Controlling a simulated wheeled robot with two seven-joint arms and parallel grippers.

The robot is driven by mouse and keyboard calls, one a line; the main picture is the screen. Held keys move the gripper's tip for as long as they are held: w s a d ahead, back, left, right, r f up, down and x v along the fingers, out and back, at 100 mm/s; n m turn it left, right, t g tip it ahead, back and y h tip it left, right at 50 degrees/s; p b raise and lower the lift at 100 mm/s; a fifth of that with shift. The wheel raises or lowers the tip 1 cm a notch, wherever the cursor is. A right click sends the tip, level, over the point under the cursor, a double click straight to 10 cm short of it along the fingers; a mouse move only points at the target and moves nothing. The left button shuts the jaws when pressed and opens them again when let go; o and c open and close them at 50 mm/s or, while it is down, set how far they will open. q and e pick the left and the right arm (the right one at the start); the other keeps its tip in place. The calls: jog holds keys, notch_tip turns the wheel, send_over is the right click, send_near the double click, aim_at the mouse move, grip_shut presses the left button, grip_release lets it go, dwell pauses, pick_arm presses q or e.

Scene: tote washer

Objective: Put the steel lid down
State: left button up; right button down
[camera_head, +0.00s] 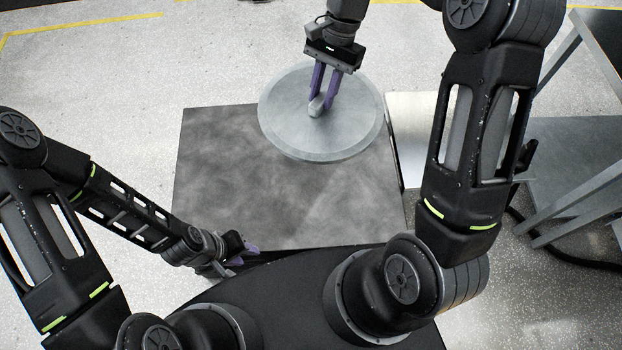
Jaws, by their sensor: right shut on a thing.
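The round steel lid (285,125) shows in the head view over the far right part of the dark grey tabletop (235,190), its far edge reaching past the tabletop's back edge. I cannot tell whether it touches the surface. My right gripper (322,105) comes from above, with its purple fingers shut on the small knob at the lid's middle. My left gripper (246,252) is low at the tabletop's near left edge, away from the lid. Its fingertips are small and partly hidden, so its opening is unclear.
A pale metal surface (412,130) adjoins the tabletop on the right. A grey metal frame with shelves (575,145) stands further right, with a dark cable (560,250) on the floor below. The left and front of the tabletop are clear.

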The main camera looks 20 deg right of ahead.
jog(key=shift+s+d+r, duration=0.1)
jog(key=shift+s, duration=0.1)
jog(key=shift+f, duration=0.35)
jog(key=s+d+f+m+t+b, duration=0.1)
jog(key=f+m+b, duration=0.4)
jog(key=f+b, duration=1)
jog(key=s+d+f+m+t+b, duration=0.1)
jog(key=f+m+b, duration=0.4)
jog(key=f+b, duration=0.9)
notch_tip(320, 180, down, 6)
jog(key=shift+s+d+f+m+t+y+b, duration=0.3)
jog(key=shift+s+t, duration=0.3)
jog(key=shift+t, duration=0.4)
jog(key=shift+a, duration=0.1)
jog(key=shift+f+b, duration=1.35)
jog(key=shift+f, duration=1.7)
jog(key=shift+f+b, duration=0.75)
jog(key=shift+f, duration=1.15)
